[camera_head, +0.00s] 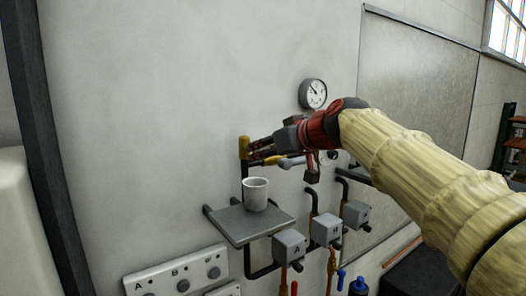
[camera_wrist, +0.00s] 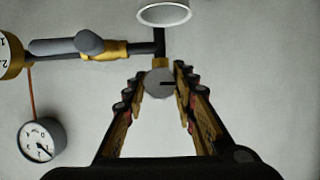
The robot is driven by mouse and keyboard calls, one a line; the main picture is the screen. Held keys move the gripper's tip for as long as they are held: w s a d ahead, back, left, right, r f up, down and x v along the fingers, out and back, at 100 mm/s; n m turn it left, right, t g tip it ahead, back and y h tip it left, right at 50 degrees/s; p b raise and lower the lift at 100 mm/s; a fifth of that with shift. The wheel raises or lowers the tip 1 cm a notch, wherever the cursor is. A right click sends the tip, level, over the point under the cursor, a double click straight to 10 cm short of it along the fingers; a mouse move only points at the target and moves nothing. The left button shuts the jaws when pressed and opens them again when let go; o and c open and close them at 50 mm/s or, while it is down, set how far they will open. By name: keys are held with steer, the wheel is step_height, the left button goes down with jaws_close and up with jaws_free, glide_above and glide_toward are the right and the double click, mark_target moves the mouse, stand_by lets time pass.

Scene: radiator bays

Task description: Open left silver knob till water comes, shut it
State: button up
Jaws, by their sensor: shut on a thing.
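The left silver knob (camera_wrist: 160,83) is a round grey disc with a dark slot, on a brass fitting at the left end of the pipe. In the wrist view my gripper (camera_wrist: 161,92) has one finger on each side of the knob and is shut on it. In the head view my gripper (camera_head: 258,154) reaches in from the right, and its fingers hide the knob. The brass fitting (camera_head: 244,147) shows just left of the fingers. A white cup (camera_head: 256,196) stands upright below; its rim shows in the wrist view (camera_wrist: 164,15). No water is visible.
The cup stands on a grey shelf (camera_head: 236,225). A pressure gauge (camera_head: 313,94) is on the wall above my gripper. A grey lever (camera_wrist: 90,43) sits on the pipe beside the knob. Several grey boxes (camera_head: 289,247) and a lettered panel (camera_head: 178,275) are lower down.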

stand_by(0.3)
steer(key=shift+d+f+m+g+y+b, duration=0.1)
steer(key=shift+m+g+y+b, duration=0.3)
steer(key=shift+m+y+b, duration=0.6)
steer(key=m+y+b, duration=0.1)
steer(key=m+b, duration=0.1)
steer(key=shift+w+m+g, duration=0.1)
steer(key=shift+m+g, duration=0.2)
steer(key=shift+m, duration=0.1)
steer(key=m+y+b, duration=0.1)
steer(key=m, duration=0.1)
steer(key=m+y+b, duration=0.1)
steer(key=m+b, duration=0.1)
steer(key=shift+m+g+y, duration=0.3)
steer(key=shift+m+y, duration=0.1)
steer(key=o, duration=1)
steer(key=shift+o, duration=0.8)
steer(key=shift+d, duration=0.15)
